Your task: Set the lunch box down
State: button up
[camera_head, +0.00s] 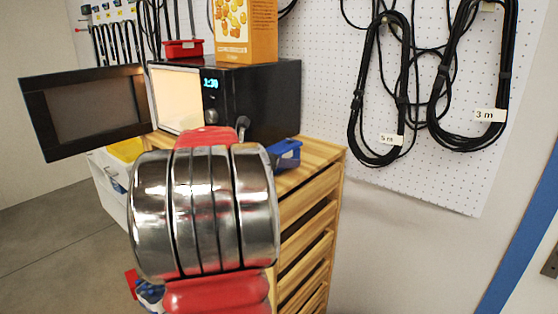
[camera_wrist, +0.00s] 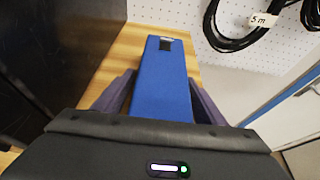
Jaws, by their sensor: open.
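The blue box, which I take to be the lunch box (camera_wrist: 163,85), rests on the wooden cabinet top in the wrist view. In the head view a part of the blue box (camera_head: 287,153) shows right of my arm, beside the microwave's front corner. My gripper (camera_wrist: 160,87) is open, with one dark finger on each side of the box; I cannot tell whether either finger touches it. My arm hides most of the gripper and part of the box in the head view.
The black microwave (camera_head: 262,100) stands left of the box with its door (camera_head: 85,108) open and its inside lit. An orange carton (camera_head: 245,32) and a red holder (camera_head: 183,49) are on top. The wooden cabinet (camera_head: 318,158) has a narrow bare edge. Cables (camera_head: 365,95) hang on the pegboard.

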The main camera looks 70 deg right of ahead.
jog(key=shift+r, duration=0.1)
jog(key=v, duration=1.2)
dwell(0.5)
